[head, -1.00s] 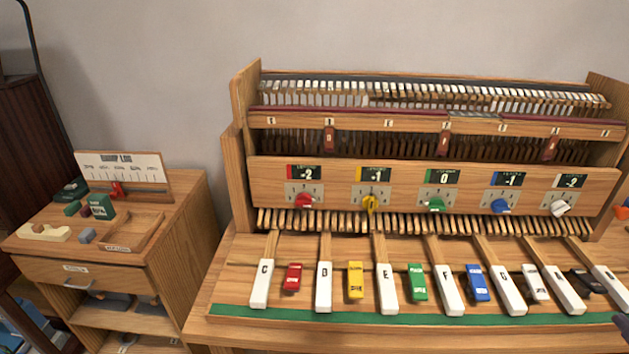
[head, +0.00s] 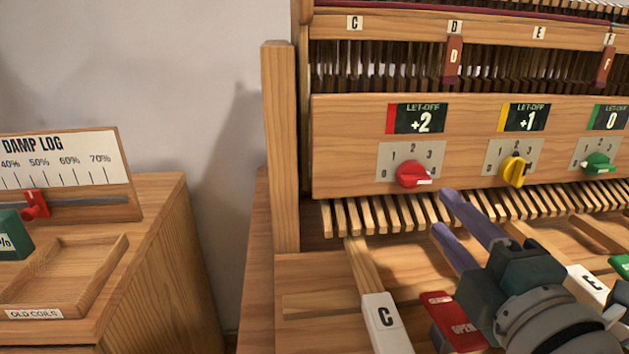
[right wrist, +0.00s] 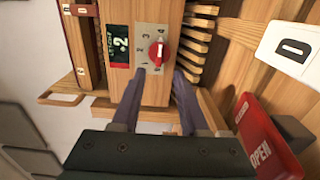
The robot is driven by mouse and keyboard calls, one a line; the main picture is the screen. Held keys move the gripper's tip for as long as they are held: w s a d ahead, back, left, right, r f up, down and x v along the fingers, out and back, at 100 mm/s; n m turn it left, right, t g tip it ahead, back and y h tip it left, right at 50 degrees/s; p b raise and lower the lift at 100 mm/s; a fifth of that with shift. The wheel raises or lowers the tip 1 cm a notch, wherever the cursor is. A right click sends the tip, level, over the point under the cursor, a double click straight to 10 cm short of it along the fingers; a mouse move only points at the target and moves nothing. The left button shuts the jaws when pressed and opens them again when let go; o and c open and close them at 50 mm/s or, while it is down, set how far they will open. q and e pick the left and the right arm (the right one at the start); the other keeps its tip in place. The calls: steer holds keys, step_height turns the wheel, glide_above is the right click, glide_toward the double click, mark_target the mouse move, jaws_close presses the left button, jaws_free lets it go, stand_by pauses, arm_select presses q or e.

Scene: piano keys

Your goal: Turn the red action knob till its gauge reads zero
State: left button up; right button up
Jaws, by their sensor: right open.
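The red action knob (head: 411,174) sits on a grey dial plate (head: 398,158) numbered 0 to 4 on the wooden rail. Its white mark lies at the lower right, near the 4. The gauge (head: 417,120) above it reads +2. My right gripper (head: 444,212) is open and empty, with its purple fingers just below and to the right of the knob, apart from it. In the right wrist view the red knob (right wrist: 157,51) shows just ahead of the open fingertips, about between them. My left gripper is not in view.
A yellow knob (head: 514,170) and a green knob (head: 600,163) sit to the right on the same rail. Wooden key ends (head: 385,214) stick out below it. The white C key (head: 386,322) and a red OPEN block (head: 450,318) lie beneath. A side cabinet (head: 165,260) stands at left.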

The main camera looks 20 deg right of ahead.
mark_target(418, 182)
steer(key=x, duration=0.8)
steer(key=shift+d+r, duration=0.1)
jaws_close()
stand_by(0.4)
